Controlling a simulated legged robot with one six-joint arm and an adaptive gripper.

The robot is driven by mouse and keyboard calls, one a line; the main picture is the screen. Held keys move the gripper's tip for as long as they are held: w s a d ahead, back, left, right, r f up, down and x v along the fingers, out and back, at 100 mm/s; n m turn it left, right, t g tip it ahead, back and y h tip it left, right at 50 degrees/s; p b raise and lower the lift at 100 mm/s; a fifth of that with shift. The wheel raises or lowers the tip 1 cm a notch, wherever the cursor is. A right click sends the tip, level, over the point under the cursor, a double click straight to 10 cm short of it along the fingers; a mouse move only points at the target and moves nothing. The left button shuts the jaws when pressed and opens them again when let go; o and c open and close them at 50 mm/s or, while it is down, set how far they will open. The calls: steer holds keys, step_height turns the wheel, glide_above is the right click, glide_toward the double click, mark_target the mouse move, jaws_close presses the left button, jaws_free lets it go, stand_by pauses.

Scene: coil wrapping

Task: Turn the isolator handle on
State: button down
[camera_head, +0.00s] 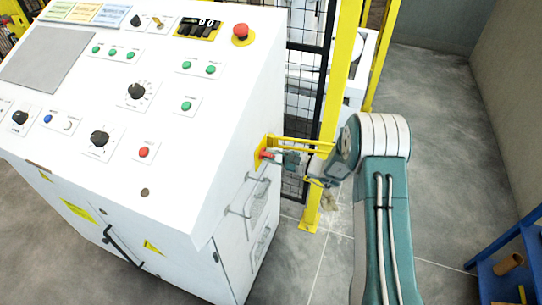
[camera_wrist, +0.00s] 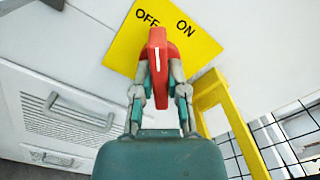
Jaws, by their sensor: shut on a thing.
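The isolator handle (camera_wrist: 158,60) is red with a white stripe and sits on a yellow plate (camera_wrist: 122,45) marked OFF and ON. In the wrist view the handle stands nearly upright, its top just below and between the two words, nearer OFF. My gripper (camera_wrist: 161,80) is shut on the handle, one finger on each side. In the head view the handle (camera_head: 265,154) is a small red spot on the cabinet's right side, and my gripper (camera_head: 281,157) reaches it from the right. The handle's base is partly hidden.
The white control cabinet (camera_head: 160,190) has knobs, green buttons and a red emergency button (camera_head: 240,32) on its sloped top. A yellow bracket (camera_wrist: 215,95) is close right of my gripper. A yellow post (camera_head: 335,100) and black mesh fence stand behind. A blue shelf (camera_head: 505,260) is lower right.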

steer(key=m, duration=0.4)
steer(key=shift+f+m, duration=0.25)
steer(key=shift+m, duration=1.65)
steer(key=c, duration=0.7)
jaws_free()
steer(key=shift+o, duration=0.2)
steer(key=shift+r, duration=0.15)
steer(key=shift+d, duration=0.1)
steer(key=v, duration=1.2)
